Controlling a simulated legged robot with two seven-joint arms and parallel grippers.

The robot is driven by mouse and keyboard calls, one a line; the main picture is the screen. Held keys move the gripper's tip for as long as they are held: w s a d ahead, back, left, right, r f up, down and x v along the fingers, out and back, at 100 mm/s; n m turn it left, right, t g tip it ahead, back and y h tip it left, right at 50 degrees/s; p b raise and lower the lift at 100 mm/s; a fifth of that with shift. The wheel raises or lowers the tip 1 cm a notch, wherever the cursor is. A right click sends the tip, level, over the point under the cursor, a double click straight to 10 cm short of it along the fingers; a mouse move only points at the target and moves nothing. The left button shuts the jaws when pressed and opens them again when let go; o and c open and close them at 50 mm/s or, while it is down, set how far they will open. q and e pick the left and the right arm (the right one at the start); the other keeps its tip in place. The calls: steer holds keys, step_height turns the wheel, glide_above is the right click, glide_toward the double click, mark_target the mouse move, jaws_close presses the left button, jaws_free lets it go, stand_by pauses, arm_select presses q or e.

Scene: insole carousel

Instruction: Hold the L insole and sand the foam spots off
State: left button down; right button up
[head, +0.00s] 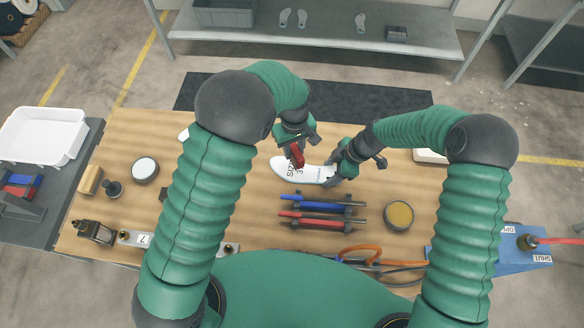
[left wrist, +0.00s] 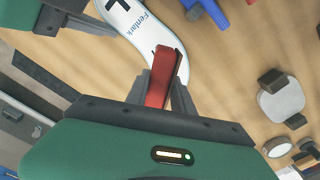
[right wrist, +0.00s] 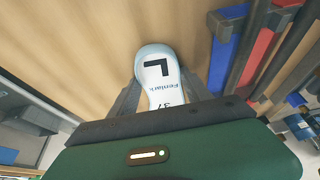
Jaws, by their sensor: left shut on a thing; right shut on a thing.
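The white insole (head: 283,166) lies over the wooden table, sole outline pointing left in the head view, with size print on it. A large L and "Fenlark" show on it in the right wrist view (right wrist: 157,58) and partly in the left wrist view (left wrist: 142,25). My right gripper (head: 333,172) is shut on the insole's right end. My left gripper (head: 297,147) is shut on a red block-like tool (left wrist: 165,76), also visible in the head view (head: 297,156), right above or against the insole; contact cannot be told. I cannot make out foam spots.
A rack with blue and red tools (head: 322,215) stands just in front of the insole. A yellow-topped round tin (head: 398,216) is at right, a white-topped round one (head: 145,170) at left. An orange cable (head: 362,250) lies near the front edge. A white bin (head: 42,136) stands far left.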

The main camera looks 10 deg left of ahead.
arm_select(q)
steer(key=shift+r, duration=0.95)
arm_select(e)
steer(key=o, duration=1.4)
steer(key=shift+r, duration=0.1)
steer(key=v, duration=1.2)
arm_select(q)
steer(key=s+a+r+m, duration=0.4)
steer(key=s+a+m, duration=0.3)
steer(key=a, duration=0.3)
steer(key=shift+s+a, duration=0.2)
steer(key=shift+s, duration=0.45)
arm_select(e)
steer(key=s+d+r+m+t+h, duration=0.1)
steer(key=s+d+m, duration=0.3)
steer(key=s+m, duration=0.1)
steer(key=s+d+r+m+t+h, duration=0.1)
steer(key=s+d+r+m+h, duration=0.1)
steer(key=s+d+m, duration=0.2)
steer(key=s+d+r+m+t+h, duration=0.1)
steer(key=s+d+m, duration=0.3)
steer(key=m, duration=0.6)
steer(key=shift+s+d+r+h, duration=0.15)
steer(key=shift+s+r, duration=0.1)
steer(key=shift+s, duration=0.35)
steer(key=shift+s+d+r+h, duration=0.15)
steer(key=shift+s+r, duration=0.1)
steer(key=shift+s, duration=0.3)
